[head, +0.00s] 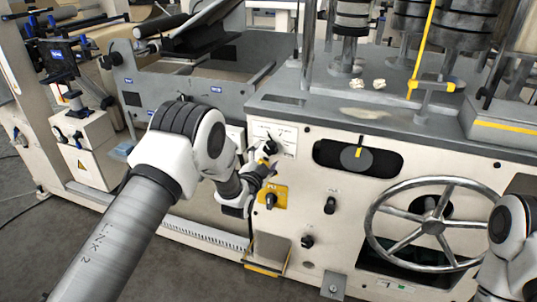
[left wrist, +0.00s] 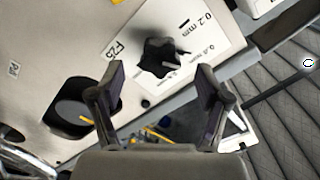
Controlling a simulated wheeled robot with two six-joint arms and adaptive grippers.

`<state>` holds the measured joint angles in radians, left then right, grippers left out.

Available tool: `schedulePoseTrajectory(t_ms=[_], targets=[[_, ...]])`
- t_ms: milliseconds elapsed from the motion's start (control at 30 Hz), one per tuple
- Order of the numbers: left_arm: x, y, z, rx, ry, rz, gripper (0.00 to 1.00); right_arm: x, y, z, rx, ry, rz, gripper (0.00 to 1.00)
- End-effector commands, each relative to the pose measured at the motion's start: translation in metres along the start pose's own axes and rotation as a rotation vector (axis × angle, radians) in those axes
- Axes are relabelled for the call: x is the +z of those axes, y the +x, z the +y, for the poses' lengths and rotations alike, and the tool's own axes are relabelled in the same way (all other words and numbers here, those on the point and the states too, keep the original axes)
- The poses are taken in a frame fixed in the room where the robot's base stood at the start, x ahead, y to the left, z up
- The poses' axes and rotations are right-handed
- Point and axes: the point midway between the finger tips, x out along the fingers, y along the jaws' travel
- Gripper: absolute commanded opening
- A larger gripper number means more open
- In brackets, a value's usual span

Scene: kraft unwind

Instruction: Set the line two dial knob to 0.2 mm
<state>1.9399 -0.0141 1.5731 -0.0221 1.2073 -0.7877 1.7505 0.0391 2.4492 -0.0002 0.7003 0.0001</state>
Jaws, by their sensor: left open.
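The dial knob (left wrist: 162,57) is black and lobed, on a white scale plate (left wrist: 205,32) printed "0.2 mm" with a tick, plus a second, less legible mm marking. A pale mark on the knob faces the lower right in the left wrist view, away from the 0.2 mm tick. My left gripper (left wrist: 160,98) is open, with its fingers apart and the knob beyond the gap between them, not gripped. In the head view the left gripper (head: 263,165) is close to the panel by the plate (head: 284,137) and partly covers the knob. My right gripper is out of frame.
A yellow-plated switch (head: 271,197) is just below the left gripper. To the right are a dark oval recess with a yellow-marked dial (head: 355,157), black knobs (head: 330,205) and a large handwheel (head: 432,225). A grey ledge (head: 370,118) overhangs the panel.

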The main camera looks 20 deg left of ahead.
Motion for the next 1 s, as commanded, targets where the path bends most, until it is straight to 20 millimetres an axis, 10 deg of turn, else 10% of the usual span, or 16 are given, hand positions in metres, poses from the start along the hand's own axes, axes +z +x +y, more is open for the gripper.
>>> schedulePoseTrajectory(t_ms=[233,533,700,1000], targets=[[0.0,0.042,0.001,0.0,-0.001,0.001,0.76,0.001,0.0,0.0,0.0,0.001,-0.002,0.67],[0.0,0.049,0.001,0.002,-0.001,-0.002,0.76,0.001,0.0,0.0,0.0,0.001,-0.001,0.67],[0.0,0.048,0.001,0.002,-0.001,-0.002,0.2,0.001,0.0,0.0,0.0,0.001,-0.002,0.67],[0.001,0.048,0.001,0.002,-0.01,-0.002,0.16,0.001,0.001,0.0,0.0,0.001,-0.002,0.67]])
